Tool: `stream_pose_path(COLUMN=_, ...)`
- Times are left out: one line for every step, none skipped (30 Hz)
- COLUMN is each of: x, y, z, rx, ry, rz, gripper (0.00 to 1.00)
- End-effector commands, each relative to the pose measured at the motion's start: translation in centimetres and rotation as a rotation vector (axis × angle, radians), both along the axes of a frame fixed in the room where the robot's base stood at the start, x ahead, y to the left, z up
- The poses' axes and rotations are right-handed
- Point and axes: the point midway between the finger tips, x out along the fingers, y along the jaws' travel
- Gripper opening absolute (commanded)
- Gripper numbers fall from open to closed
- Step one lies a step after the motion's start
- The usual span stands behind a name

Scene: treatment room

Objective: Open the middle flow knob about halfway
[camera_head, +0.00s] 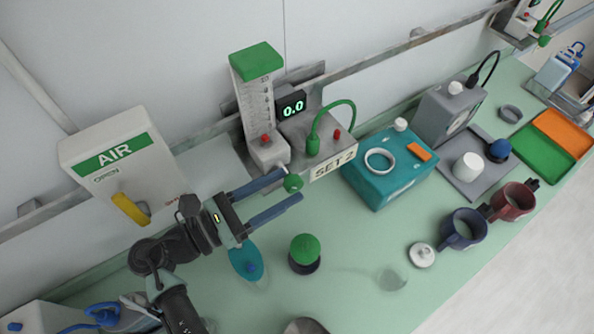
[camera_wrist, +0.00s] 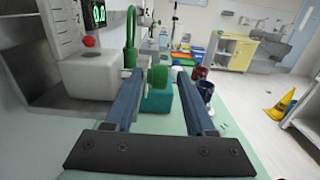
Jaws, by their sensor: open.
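The flow unit labelled SET 2 (camera_head: 318,140) is mounted on the wall rail, with a clear scale tube under a green cap and a display reading 0.0 (camera_head: 292,106). Its round green flow knob (camera_head: 293,183) faces the front. My gripper (camera_head: 292,185) reaches in from the left, with its two blue fingers on either side of the knob. In the wrist view the green knob (camera_wrist: 157,76) shows between the fingertips of my gripper (camera_wrist: 158,82), which is open. I cannot tell whether either finger touches the knob.
An AIR box (camera_head: 118,160) with a yellow lever hangs at left. A teal box (camera_head: 390,168) stands right of the knob. Another similar unit (camera_head: 522,22) is far right.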

Motion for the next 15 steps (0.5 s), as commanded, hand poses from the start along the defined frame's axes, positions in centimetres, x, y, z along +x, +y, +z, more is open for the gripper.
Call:
stream_pose_path(x=0.4, y=-0.9, z=0.2, rx=-0.001, ry=0.002, rz=-0.003, gripper=0.55)
stream_pose_path(x=0.7, y=-1.2, z=0.2, rx=-0.001, ry=0.002, rz=-0.003, gripper=0.55)
stream_pose_path(x=1.0, y=-1.7, z=0.2, rx=-0.001, ry=0.002, rz=-0.003, gripper=0.55)
stream_pose_path(x=1.2, y=-1.9, z=0.1, rx=-0.001, ry=0.001, rz=-0.001, gripper=0.55)
stream_pose_path(x=1.4, y=-2.2, z=0.1, rx=-0.001, ry=0.001, rz=-0.001, gripper=0.55)
stream_pose_path(x=1.6, y=-2.5, z=0.1, rx=-0.001, ry=0.000, rz=-0.001, gripper=0.55)
stream_pose_path(x=1.8, y=-2.7, z=0.1, rx=-0.001, ry=0.000, rz=0.000, gripper=0.55)
stream_pose_path(x=1.9, y=-2.8, z=0.1, rx=-0.001, ry=-0.001, rz=-0.001, gripper=0.55)
stream_pose_path(x=2.0, y=-3.0, z=0.1, rx=0.000, ry=0.000, rz=-0.001, gripper=0.55)
stream_pose_path(x=2.0, y=-3.1, z=0.0, rx=0.000, ry=0.000, rz=-0.001, gripper=0.55)
stream_pose_path(x=2.1, y=-3.1, z=0.0, rx=0.000, ry=0.000, rz=0.000, gripper=0.55)
stream_pose_path(x=2.1, y=-3.2, z=0.0, rx=0.000, ry=0.000, rz=0.000, gripper=0.55)
stream_pose_path(x=2.1, y=-3.2, z=0.0, rx=0.000, ry=0.000, rz=0.001, gripper=0.55)
stream_pose_path(x=2.1, y=-3.2, z=0.0, rx=0.000, ry=0.000, rz=0.001, gripper=0.55)
stream_pose_path(x=2.1, y=-3.2, z=0.0, rx=0.000, ry=0.000, rz=0.001, gripper=0.55)
